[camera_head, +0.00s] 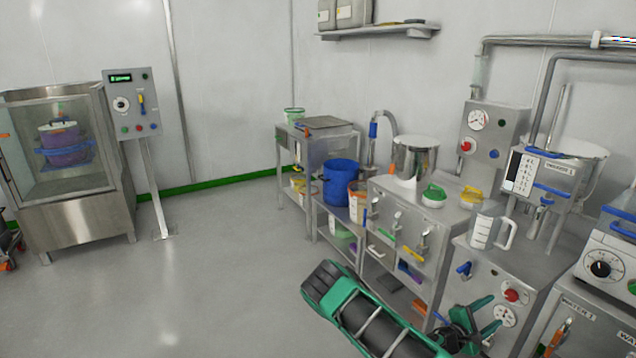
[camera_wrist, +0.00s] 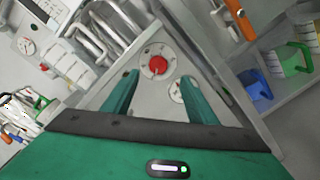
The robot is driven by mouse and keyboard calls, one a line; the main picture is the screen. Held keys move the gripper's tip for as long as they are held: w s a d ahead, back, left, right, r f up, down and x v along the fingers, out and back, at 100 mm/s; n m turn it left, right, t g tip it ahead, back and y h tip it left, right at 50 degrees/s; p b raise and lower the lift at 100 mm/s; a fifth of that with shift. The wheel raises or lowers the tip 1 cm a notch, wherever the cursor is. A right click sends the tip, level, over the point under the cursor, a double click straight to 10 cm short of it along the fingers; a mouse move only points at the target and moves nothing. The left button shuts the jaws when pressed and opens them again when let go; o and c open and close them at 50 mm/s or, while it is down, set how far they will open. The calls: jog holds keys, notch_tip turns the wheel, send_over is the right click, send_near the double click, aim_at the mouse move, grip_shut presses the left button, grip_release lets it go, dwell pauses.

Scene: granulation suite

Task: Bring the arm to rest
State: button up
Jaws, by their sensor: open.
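My gripper (camera_head: 494,313) is at the lower right of the head view, at the end of my green and black arm, which reaches in from the bottom. Its two green fingers stand apart with nothing between them. The wrist view shows the same open gripper (camera_wrist: 158,79) facing a grey cabinet front with a red knob (camera_wrist: 157,66) and a gauge (camera_wrist: 176,91). I cannot tell the exact gap to the panel. The red knob also shows in the head view (camera_head: 512,295), close beyond the fingers.
A measuring jug (camera_head: 482,231) stands on the cabinet (camera_head: 508,259) above the gripper. A bench with valves (camera_head: 400,212) and a blue bucket (camera_head: 340,182) stand behind my arm. A glass-fronted cabinet (camera_head: 75,215) is at the left. The floor (camera_head: 220,270) between is clear.

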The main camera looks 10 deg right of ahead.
jog(key=s+a+r+m+g+y, duration=0.2)
jog(key=s+r+m+g+y, duration=0.5)
jog(key=s+r+m+g, duration=0.55)
jog(key=s+a+r+m+t+y, duration=0.6)
jog(key=s+a+r+y, duration=0.3)
jog(key=s+a+r, duration=0.9)
jog(key=shift+s+a+y, duration=0.35)
jog(key=shift+s+y, duration=0.05)
jog(key=shift+s, duration=0.35)
jog(key=shift+r, duration=0.1)
